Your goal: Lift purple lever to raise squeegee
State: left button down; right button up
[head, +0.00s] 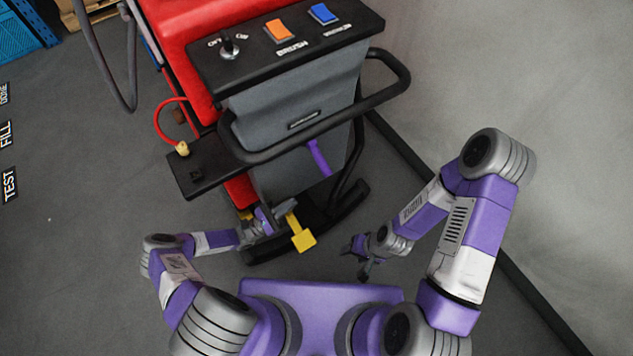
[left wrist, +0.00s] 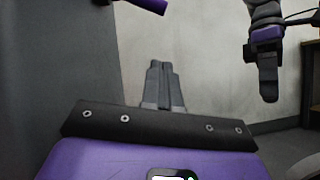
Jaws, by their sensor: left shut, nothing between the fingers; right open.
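The purple lever (head: 319,157) sticks out from the lower back of the grey scrubber body, below the black handle bar. Its purple end (left wrist: 148,4) shows at the top edge of the left wrist view. My left gripper (head: 266,222) is low beside the machine, below and left of the lever and apart from it. In the left wrist view its fingers (left wrist: 162,85) are together and empty. My right gripper (head: 360,258) is open and empty, right of the machine and clear of it. It also shows in the left wrist view (left wrist: 268,75). The squeegee cannot be made out clearly.
A yellow pedal (head: 303,236) sticks out close to my left gripper. The black handle bar (head: 310,135) curves around the machine above the lever. A control panel (head: 290,45) has orange and blue switches. A grey wall (head: 500,80) stands right; floor there is clear.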

aim_at(320, 159)
pick_arm(q)
jog(key=s+r+x, duration=0.1)
jog(key=r+x, duration=0.1)
jog(key=x, duration=1.1)
jog(key=shift+s+a+b, duration=0.25)
jog(key=shift+a+b, duration=0.2)
